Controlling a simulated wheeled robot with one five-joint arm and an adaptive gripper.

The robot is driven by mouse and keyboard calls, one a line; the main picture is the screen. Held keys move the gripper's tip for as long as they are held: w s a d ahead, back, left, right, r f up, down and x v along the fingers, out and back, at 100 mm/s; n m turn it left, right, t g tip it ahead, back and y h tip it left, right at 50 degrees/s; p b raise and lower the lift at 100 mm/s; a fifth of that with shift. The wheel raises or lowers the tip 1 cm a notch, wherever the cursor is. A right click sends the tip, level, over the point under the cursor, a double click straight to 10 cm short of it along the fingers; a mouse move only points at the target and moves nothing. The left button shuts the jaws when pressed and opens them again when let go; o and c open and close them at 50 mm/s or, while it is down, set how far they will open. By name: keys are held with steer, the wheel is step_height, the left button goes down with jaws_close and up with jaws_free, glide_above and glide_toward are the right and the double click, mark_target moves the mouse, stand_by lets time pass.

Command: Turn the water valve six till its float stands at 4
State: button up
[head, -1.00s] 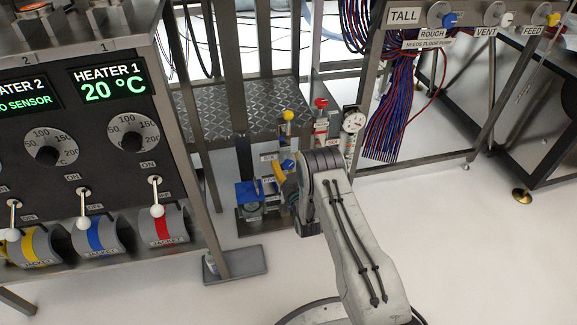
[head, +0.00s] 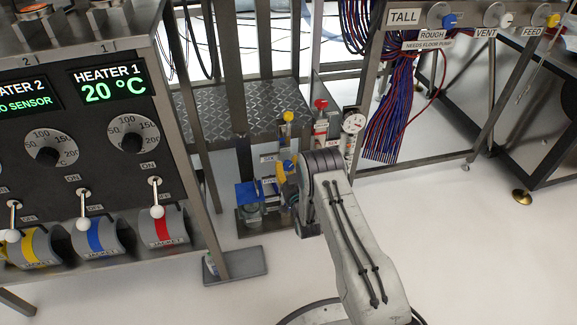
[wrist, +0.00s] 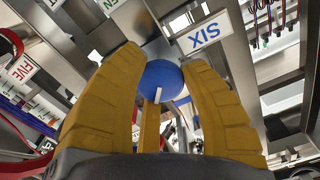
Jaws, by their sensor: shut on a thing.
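The blue round knob of valve six (wrist: 161,82) shows in the wrist view between my two yellow fingers, beside a white label reading SIX (wrist: 205,33). A short white mark on the knob points down toward my palm. My gripper (wrist: 160,85) is shut on this knob. In the head view the blue knob (head: 290,166) and part of my yellow gripper (head: 281,173) show small, just left of my arm's end. I cannot make out the float or its scale in either view.
A red-topped fitting (head: 320,104) and a round dial gauge (head: 354,123) stand close behind my gripper. A yellow-topped fitting (head: 288,117) is just above it. The heater panel (head: 85,120) is at left. Open floor (head: 480,250) lies at right.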

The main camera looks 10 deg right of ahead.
steer(key=shift+r+n, duration=0.1)
steer(key=shift+n, duration=0.3)
steer(key=shift+w, duration=0.1)
steer(key=o, duration=1.2)
steer(key=s, duration=1.2)
